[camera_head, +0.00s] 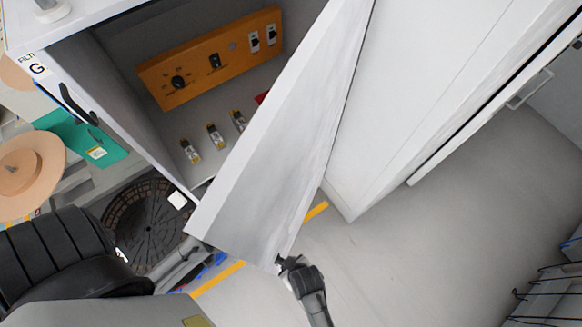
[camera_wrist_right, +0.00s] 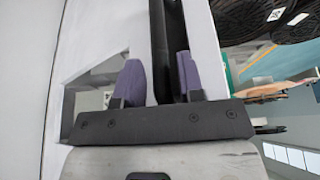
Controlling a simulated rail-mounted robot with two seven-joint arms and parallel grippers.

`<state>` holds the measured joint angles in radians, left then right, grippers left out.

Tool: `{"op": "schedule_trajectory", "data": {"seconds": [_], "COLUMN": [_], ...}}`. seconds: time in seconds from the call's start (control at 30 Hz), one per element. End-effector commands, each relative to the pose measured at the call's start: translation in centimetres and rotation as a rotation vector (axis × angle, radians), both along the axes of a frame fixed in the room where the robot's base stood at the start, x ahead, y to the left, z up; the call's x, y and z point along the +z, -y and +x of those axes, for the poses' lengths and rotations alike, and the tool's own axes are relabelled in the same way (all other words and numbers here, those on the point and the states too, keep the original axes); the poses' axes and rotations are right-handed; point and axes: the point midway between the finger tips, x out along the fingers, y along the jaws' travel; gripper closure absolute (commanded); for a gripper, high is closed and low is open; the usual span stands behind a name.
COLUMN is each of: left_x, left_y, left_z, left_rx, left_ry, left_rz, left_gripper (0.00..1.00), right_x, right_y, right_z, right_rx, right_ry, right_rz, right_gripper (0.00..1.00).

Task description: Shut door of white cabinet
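The white cabinet (camera_head: 120,85) stands at the upper left in the head view, with its front open. Its white door (camera_head: 280,150) stands ajar, swung out toward me and across the middle. My right gripper (camera_head: 284,264) is at the door's lower near corner, by its edge. In the right wrist view my right gripper (camera_wrist_right: 162,80) has its two purple-grey fingers apart, with a black bar (camera_wrist_right: 168,45) between them. The bar looks like a handle; I cannot tell whether the fingers press on it. My black left arm (camera_head: 55,255) shows at the lower left; its gripper is not visible.
Inside the cabinet are an orange panel (camera_head: 212,58) with switches and several small fittings on the floor. A dark round grate-like disc (camera_head: 150,225) and a tan reel (camera_head: 30,172) lie left of the door.

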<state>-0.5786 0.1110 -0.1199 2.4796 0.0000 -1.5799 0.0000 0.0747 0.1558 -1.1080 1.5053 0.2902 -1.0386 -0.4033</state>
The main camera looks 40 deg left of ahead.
Motion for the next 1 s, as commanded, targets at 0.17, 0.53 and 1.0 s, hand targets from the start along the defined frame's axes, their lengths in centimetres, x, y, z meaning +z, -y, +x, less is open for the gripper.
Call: {"op": "schedule_trajectory", "data": {"seconds": [0.17, 0.53, 1.0], "left_x": [0.0, 0.0, 0.5], "left_y": [-0.1, -0.4, -0.2], "left_z": [0.0, 0.0, -0.1], "left_rx": [-0.001, -0.009, -0.006], "left_ry": [0.000, 0.000, -0.001], "left_rz": [0.002, 0.014, 0.008], "left_gripper": [0.33, 0.33, 0.33], "right_x": [0.1, 0.3, 6.9], "right_y": [-0.1, 0.0, 2.7], "right_z": [0.0, 0.0, -0.3], "right_rx": [0.000, 0.000, 0.001], "right_ry": [0.000, 0.001, 0.003], "right_rz": [0.003, 0.004, 0.004], "right_gripper": [0.56, 0.56, 0.56]}}
